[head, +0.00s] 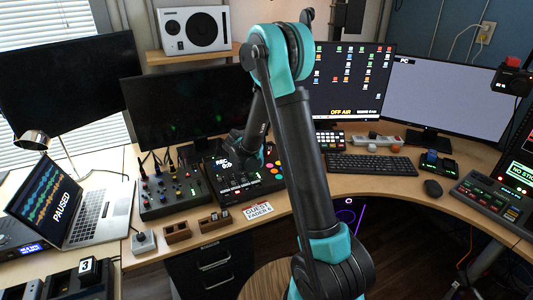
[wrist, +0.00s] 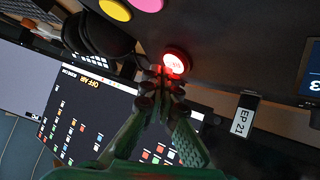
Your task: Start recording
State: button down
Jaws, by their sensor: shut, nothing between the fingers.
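A round red lit button (wrist: 174,62) glows on a dark panel in the wrist view. My gripper (wrist: 161,76) is shut and empty, its fingertips at the button's edge; I cannot tell whether they touch it. In the head view my gripper (head: 238,150) reaches down over a black console (head: 240,188) with coloured buttons. The console's small display (head: 223,164) seems to read "REC" with digits below. The red button is hidden behind my arm in the head view.
A monitor (head: 345,80) reads "OFF AIR". A laptop (head: 62,205) reads "PAUSED". A mixer (head: 170,190) stands left of the console, a keyboard (head: 373,165) right of it. A card (head: 258,210) lies at the desk's front edge. An "EP 21" label (wrist: 244,115) is beside the panel.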

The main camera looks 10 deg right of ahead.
jog(key=shift+s+d+r, duration=0.1)
jog(key=shift+s+r, duration=0.35)
jog(key=shift+r, duration=0.45)
jog(key=shift+s+d+r, duration=0.15)
jog(key=shift+s+r, duration=0.25)
jog(key=shift+r, duration=0.45)
jog(key=shift+s+d+r, duration=0.1)
jog(key=shift+s+r, duration=0.35)
jog(key=shift+r, duration=0.45)
jog(key=s+d+f+n+g+y, duration=0.1)
jog(key=s+d+y, duration=0.15)
jog(key=s, duration=0.55)
jog(key=s+d+n+g+y, duration=0.1)
jog(key=s+d+g, duration=0.15)
jog(key=s, duration=0.55)
jog(key=s+a+f+n+y, duration=0.1)
jog(key=s+f+n+y, duration=0.1)
jog(key=s, duration=0.7)
jog(key=s+a+f+n+y, duration=0.1)
jog(key=s+a+f+y, duration=0.1)
jog(key=s, duration=0.7)
jog(key=shift+s+f+n+g, duration=0.25)
jog(key=shift+f+n+g, duration=0.05)
jog(key=shift+n+g, duration=0.1)
